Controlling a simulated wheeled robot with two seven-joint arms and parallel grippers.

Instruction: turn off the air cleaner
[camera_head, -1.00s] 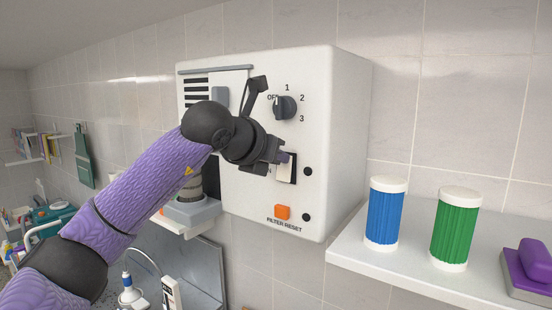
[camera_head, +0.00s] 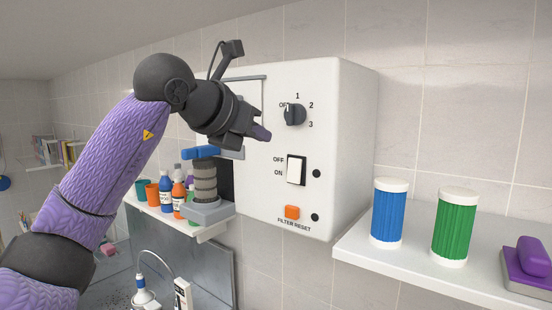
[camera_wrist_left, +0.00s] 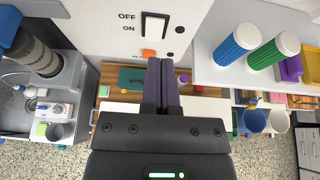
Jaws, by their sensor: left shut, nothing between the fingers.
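The air cleaner (camera_head: 345,150) is a white box on the tiled wall. Its front has a dark dial (camera_head: 294,115) marked OFF, 1, 2, 3; the pointer seems turned toward OFF. Below is a white rocker switch (camera_head: 296,170) marked OFF above ON, also in the left wrist view (camera_wrist_left: 154,27); I cannot tell which side is pressed. An orange filter reset button (camera_head: 292,212) sits lower. Two small lamps (camera_head: 316,173) look dark. My left gripper (camera_head: 264,134) is shut and empty, in front of the panel, up and left of the switch, apart from it. My right gripper is out of view.
A shelf (camera_head: 440,265) at right holds a blue canister (camera_head: 388,213), a green canister (camera_head: 454,227) and a purple-handled block (camera_head: 530,265).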

